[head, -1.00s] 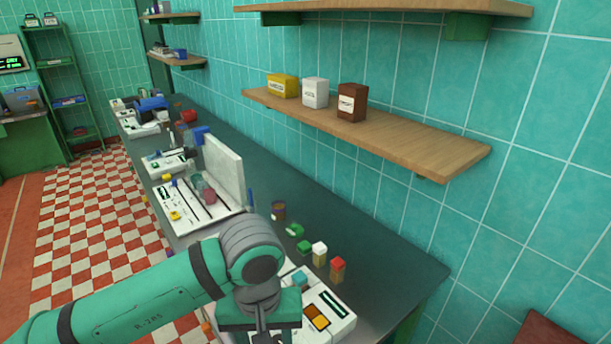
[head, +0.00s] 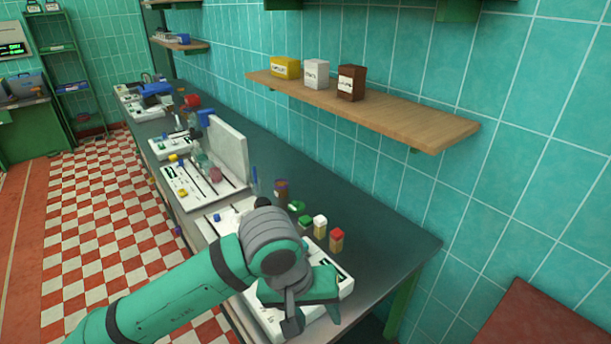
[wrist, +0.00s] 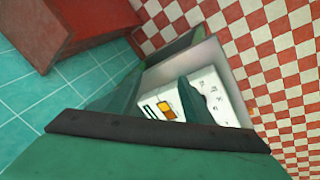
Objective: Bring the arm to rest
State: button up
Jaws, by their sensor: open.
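My gripper (head: 312,312) is at the lower middle of the head view, at the end of my green arm, above the near end of the dark counter (head: 385,232). It is open, and I see nothing held in it. Below and behind it is a white panel (head: 348,284) with a dark display, partly hidden by my gripper. The wrist view looks down past the green gripper body at the same white panel (wrist: 212,97), with an orange square on it and the checkered floor beyond.
Small jars with green (head: 305,222), white (head: 320,224) and red (head: 337,238) tops stand on the counter right of my arm. A wooden shelf (head: 420,125) with three boxes is on the tiled wall. A red block-like piece (head: 535,315) is at lower right. The checkered floor (head: 95,235) is open at left.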

jog(key=w+d+r+t+h, duration=0.3)
jog(key=d+r+h, duration=0.25)
jog(key=d, duration=0.35)
jog(key=w+d+r+t+h, duration=0.35)
jog(key=d+h, duration=0.25)
jog(key=d, duration=0.4)
jog(key=a+f+n+t+y, duration=0.6)
jog(key=a+f+n+t, duration=0.15)
jog(key=t, duration=0.25)
jog(key=s+a+f+n+y, duration=0.1)
jog(key=s+a+f+y, duration=0.1)
jog(key=s+f+y, duration=0.3)
jog(key=s+a+f+n+y, duration=0.1)
jog(key=s+a+f, duration=0.1)
jog(key=f, duration=0.5)
jog(key=s+a+f+m+g, duration=0.1)
jog(key=s+a+f+m, duration=0.2)
jog(key=s, duration=0.5)
jog(key=s+a+f+m+y, duration=0.1)
jog(key=s+a+f+m, duration=0.2)
jog(key=s, duration=0.6)
jog(key=s+a+f+m+g+y, duration=0.1)
jog(key=s+a+f+m, duration=0.2)
jog(key=s, duration=0.5)
jog(key=shift+s+a+g, duration=0.25)
jog(key=shift+s+g, duration=0.1)
jog(key=shift+s, duration=0.05)
